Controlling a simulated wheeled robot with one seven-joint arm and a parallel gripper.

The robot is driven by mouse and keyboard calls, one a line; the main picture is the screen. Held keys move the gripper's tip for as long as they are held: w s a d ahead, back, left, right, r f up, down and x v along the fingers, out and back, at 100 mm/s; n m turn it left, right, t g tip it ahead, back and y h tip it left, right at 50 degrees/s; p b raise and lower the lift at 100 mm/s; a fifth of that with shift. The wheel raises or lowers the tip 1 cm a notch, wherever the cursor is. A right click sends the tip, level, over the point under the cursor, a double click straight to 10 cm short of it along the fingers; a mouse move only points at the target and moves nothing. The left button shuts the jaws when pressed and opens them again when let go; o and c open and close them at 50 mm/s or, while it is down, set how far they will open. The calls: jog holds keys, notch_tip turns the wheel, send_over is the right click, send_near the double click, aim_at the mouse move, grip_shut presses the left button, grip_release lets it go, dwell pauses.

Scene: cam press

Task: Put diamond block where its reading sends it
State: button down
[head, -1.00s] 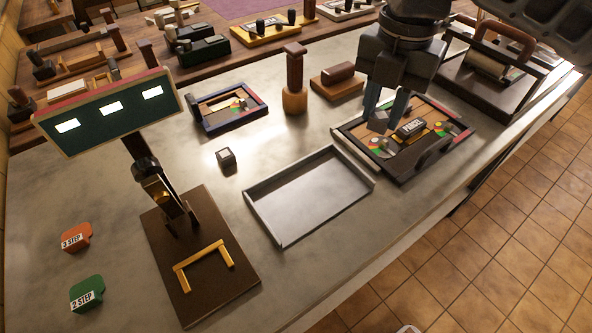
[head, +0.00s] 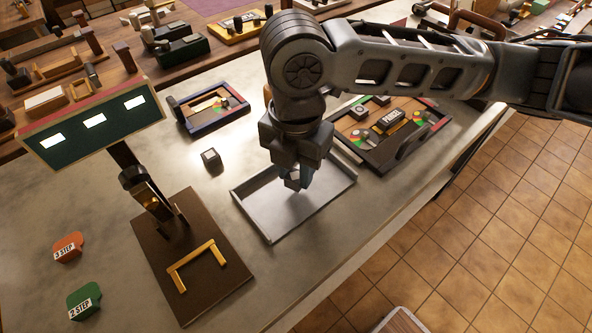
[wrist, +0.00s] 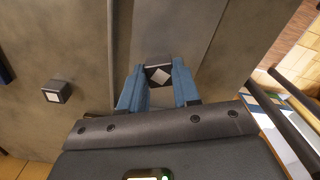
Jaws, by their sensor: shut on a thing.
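The diamond block (wrist: 159,75), a dark cube with a pale diamond on its top, is between my fingertips in the wrist view. My gripper (head: 293,183) is shut on it above the grey tray (head: 262,221) in the head view. The fingers largely hide the block there, and I cannot tell its height above the tray. A dark stand (head: 190,254) with a yellow bracket (head: 196,265) is to the left. Its green sign (head: 95,121) shows three blank white windows. An orange "3 STEP" tag (head: 68,246) and a green "2 STEP" tag (head: 84,300) lie left of it.
Another dark cube with a pale top (head: 211,160) stands left of the tray, also in the wrist view (wrist: 56,91). A blue-framed board (head: 208,107) is behind. A dark-framed board (head: 431,130) marked with a label is to the right, partly behind my arm. Bare counter surrounds the small cube.

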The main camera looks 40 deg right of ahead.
aim_at(296, 174)
jog(key=shift+f, duration=0.75)
jog(key=shift+f, duration=0.1)
jog(key=shift+f, duration=0.15)
jog(key=c, duration=0.8)
grip_release()
notch_tip(296, 174, up, 12)
jog(key=shift+r, duration=0.25)
